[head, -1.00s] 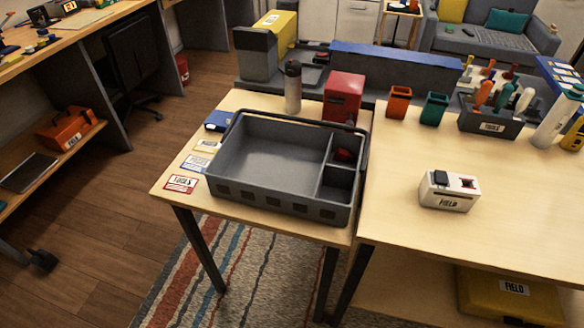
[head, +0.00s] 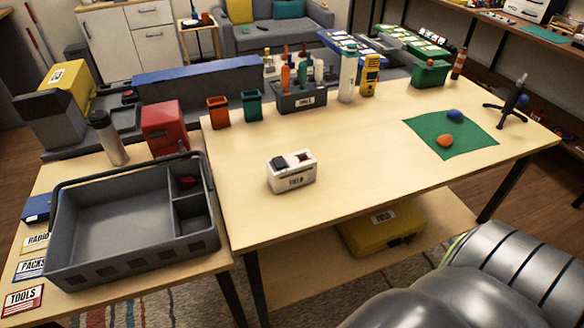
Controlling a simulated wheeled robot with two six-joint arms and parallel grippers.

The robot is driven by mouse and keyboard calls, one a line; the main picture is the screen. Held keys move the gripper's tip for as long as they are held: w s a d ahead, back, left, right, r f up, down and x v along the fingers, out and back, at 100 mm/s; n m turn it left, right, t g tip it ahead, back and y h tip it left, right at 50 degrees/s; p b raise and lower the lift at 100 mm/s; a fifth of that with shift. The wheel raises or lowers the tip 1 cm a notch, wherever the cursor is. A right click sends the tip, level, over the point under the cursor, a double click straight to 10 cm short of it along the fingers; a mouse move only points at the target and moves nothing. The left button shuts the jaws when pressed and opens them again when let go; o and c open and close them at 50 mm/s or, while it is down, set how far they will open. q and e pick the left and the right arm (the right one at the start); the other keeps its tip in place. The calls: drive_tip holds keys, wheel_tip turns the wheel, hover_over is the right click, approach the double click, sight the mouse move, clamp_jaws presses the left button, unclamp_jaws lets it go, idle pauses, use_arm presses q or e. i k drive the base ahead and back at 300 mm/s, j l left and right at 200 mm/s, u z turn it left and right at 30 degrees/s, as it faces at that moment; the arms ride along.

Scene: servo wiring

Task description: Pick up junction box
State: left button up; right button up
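The likely junction box is a small white box (head: 292,179) with dark parts on top and a printed label on its front. It stands upright on the light wooden table (head: 345,190), left of the table's middle and near its front edge. Nothing touches it. A grey rounded part of my own body fills the lower right corner of the head view. Neither of my grippers shows in the head view.
A grey divided tray (head: 110,230) sits on the lower table at left. Orange (head: 218,112) and teal (head: 252,106) cups and a tool holder (head: 303,101) stand at the back. A green mat (head: 470,138) lies at right. The table around the white box is clear.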

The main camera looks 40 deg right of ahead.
sight(301, 170)
drive_tip(key=k+l, duration=0.1)
drive_tip(key=l, duration=0.8)
drive_tip(key=l+z, duration=0.1)
drive_tip(key=l, duration=0.8)
drive_tip(key=k, duration=0.05)
